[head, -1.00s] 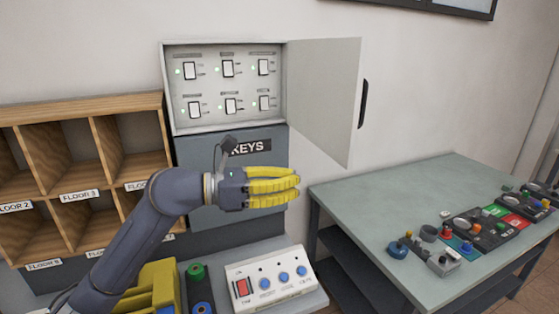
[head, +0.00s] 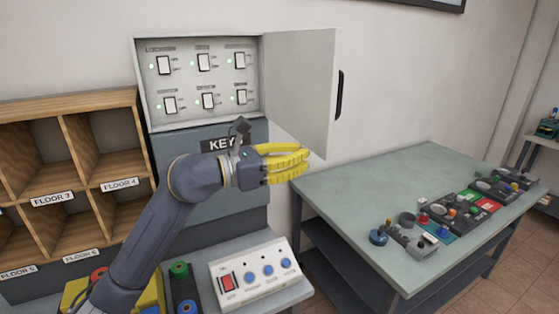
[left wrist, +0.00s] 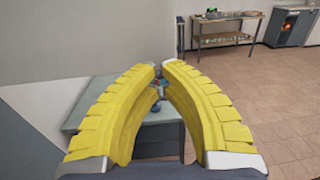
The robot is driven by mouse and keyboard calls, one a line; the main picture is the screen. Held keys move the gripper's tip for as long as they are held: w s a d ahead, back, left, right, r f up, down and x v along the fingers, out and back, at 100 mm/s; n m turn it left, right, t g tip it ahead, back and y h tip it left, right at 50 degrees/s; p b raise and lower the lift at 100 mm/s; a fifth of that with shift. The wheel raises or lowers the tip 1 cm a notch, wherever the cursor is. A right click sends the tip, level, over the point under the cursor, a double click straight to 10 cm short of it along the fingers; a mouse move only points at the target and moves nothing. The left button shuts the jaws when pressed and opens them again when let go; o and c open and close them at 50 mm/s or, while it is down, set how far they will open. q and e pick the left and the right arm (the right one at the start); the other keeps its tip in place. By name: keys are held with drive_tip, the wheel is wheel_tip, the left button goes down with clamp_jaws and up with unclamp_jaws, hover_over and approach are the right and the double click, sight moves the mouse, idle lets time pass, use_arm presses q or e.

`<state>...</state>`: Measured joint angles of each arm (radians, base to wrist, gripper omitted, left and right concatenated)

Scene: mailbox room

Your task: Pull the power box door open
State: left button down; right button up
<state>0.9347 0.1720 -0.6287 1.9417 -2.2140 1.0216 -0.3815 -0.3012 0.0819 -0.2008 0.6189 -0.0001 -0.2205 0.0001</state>
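The power box (head: 140,85) is a light grey cabinet on the wall in the head view, with rows of switches and small green lights showing inside. Its door (head: 298,85) stands wide open, swung out to the right. A dark handle (head: 339,94) is on the door's outer edge. My left gripper (head: 307,158), with yellow fingers, is just below the door's lower edge and apart from the handle. Its fingertips nearly meet in the left wrist view (left wrist: 161,67), with nothing held between them. My right gripper is not in view.
A grey KEYS cabinet (head: 178,150) is under the box, behind my left arm. Wooden mailbox shelves (head: 80,145) stand at left. A white button panel (head: 255,275) sits below. A green-topped table (head: 350,190) with several control devices stands at right.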

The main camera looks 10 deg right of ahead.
sight(320, 153)
use_arm(q)
drive_tip(key=shift+x, duration=1.7)
